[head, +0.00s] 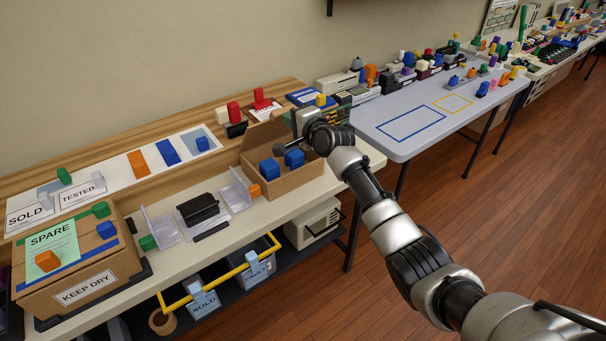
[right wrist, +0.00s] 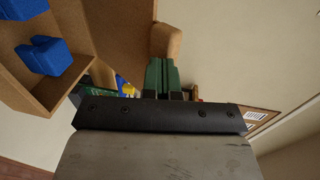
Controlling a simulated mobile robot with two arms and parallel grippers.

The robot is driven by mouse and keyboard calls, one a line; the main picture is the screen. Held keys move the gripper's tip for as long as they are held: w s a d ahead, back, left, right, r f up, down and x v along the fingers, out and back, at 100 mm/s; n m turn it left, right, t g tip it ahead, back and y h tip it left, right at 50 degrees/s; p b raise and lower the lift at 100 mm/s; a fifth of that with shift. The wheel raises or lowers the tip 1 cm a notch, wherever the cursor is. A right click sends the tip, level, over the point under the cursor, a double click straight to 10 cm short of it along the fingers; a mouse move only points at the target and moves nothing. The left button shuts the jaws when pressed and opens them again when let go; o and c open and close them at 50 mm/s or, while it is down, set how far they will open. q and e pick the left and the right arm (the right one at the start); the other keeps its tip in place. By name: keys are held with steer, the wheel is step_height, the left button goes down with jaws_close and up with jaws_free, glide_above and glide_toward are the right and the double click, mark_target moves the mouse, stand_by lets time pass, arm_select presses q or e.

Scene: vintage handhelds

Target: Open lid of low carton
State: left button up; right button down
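The low carton (head: 286,183) is a brown open-topped box near the middle of the bench, with two blue blocks (head: 269,168) inside. Its lid (head: 262,134) stands raised at the back side. In the right wrist view, the blue blocks (right wrist: 45,57) and a cardboard panel (right wrist: 118,38) show at the left. My right gripper (head: 289,144) is over the back right of the carton, close to the lid. My left gripper is out of view.
A sealed carton marked SPARE (head: 75,268) stands at the front left. Clear stands and a black device (head: 198,209) sit left of the low carton. Red and black items (head: 234,118) stand behind it. A grey table (head: 400,150) with marked outlines lies to the right.

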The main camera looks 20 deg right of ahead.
mark_target(282, 108)
steer(key=shift+w+a+r, duration=0.2)
steer(key=shift+w+r, duration=0.15)
steer(key=shift+w, duration=0.15)
steer(key=shift+w+a+r, duration=0.2)
steer(key=shift+w+r, duration=0.15)
steer(key=shift+w, duration=0.1)
steer(key=shift+w+a+r+b, duration=0.2)
steer(key=shift+w+r+b, duration=0.05)
steer(key=shift+w+b, duration=0.4)
steer(key=shift+w+a+r+b, duration=0.2)
steer(key=shift+w+b, duration=0.35)
steer(key=shift+b, duration=0.05)
steer(key=shift+w+a+r, duration=0.15)
steer(key=shift+w+r, duration=0.2)
steer(key=shift+w, duration=0.05)
